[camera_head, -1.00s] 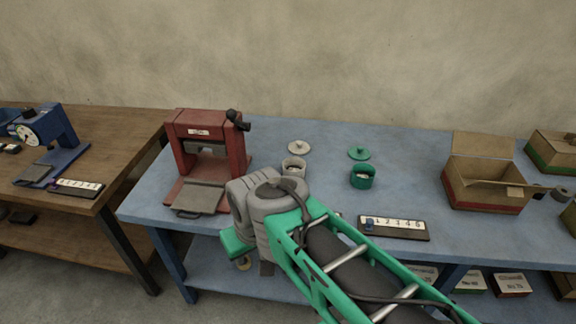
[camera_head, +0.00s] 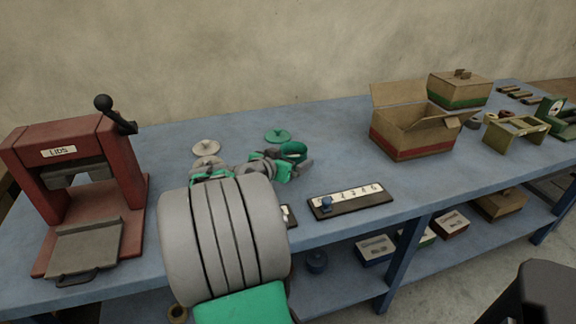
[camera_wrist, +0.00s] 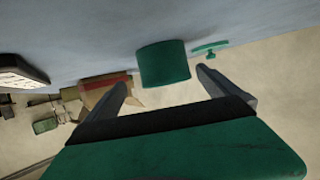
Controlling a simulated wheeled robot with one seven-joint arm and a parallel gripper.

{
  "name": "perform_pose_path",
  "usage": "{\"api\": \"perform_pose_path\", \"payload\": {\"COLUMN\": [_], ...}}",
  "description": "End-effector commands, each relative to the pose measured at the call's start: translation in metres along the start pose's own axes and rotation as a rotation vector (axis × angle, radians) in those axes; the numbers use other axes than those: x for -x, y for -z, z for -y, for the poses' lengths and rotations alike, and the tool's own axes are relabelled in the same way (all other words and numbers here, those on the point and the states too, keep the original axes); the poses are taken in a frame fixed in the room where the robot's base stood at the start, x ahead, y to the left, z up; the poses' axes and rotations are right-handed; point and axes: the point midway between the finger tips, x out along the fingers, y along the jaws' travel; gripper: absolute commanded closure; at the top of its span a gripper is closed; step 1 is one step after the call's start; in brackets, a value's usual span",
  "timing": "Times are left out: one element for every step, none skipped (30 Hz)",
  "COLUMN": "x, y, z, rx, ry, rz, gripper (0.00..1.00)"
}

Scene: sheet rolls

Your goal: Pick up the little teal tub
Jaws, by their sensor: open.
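The little teal tub (camera_head: 294,150) stands on the blue bench, partly hidden by my gripper (camera_head: 288,162) in the head view. In the wrist view, the tub (camera_wrist: 164,64) shows inverted, near the tips of my open gripper (camera_wrist: 161,76). A gap shows on each side between tub and fingers. I cannot tell how far the fingers reach alongside it. Nothing is held. A teal lid (camera_head: 278,136) lies flat just behind the tub; it also shows in the wrist view (camera_wrist: 210,48).
A cream lid (camera_head: 206,148) lies to the left, with a pale tub (camera_head: 207,164) partly hidden behind my arm. A red press (camera_head: 85,175) stands at the left. A numbered strip (camera_head: 346,199) lies at the front edge. An open cardboard box (camera_head: 412,132) stands to the right.

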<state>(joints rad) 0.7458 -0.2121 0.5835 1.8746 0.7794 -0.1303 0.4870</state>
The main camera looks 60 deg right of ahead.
Motion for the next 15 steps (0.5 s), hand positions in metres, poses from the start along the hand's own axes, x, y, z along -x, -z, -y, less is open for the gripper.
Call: {"api": "perform_pose_path", "payload": {"x": [-0.006,-0.010,-0.016,-0.022,-0.028,-0.035,-0.040,-0.044,-0.048,-0.050,-0.051,-0.052,-0.052,-0.052,-0.052], "y": [0.001,0.001,0.001,0.002,0.003,0.003,0.003,0.003,0.003,0.003,0.003,0.004,0.004,0.004,0.004], "z": [0.001,0.002,0.004,0.004,0.004,0.005,0.004,0.005,0.005,0.005,0.005,0.005,0.005,0.005,0.005], "rx": [0.001,0.002,0.003,0.003,0.004,0.004,0.004,0.004,0.005,0.005,0.005,0.005,0.005,0.005,0.005], "ry": [0.001,0.003,0.006,0.006,0.006,0.007,0.007,0.008,0.010,0.009,0.009,0.009,0.010,0.010,0.010], "rz": [0.001,0.002,0.003,0.003,0.003,0.003,0.003,0.003,0.003,0.003,0.003,0.003,0.003,0.003,0.003], "gripper": [0.00,0.00,0.00,0.00,0.00,0.00,0.00,0.00,0.00,0.00,0.00,0.00,0.00,0.00,0.00]}}
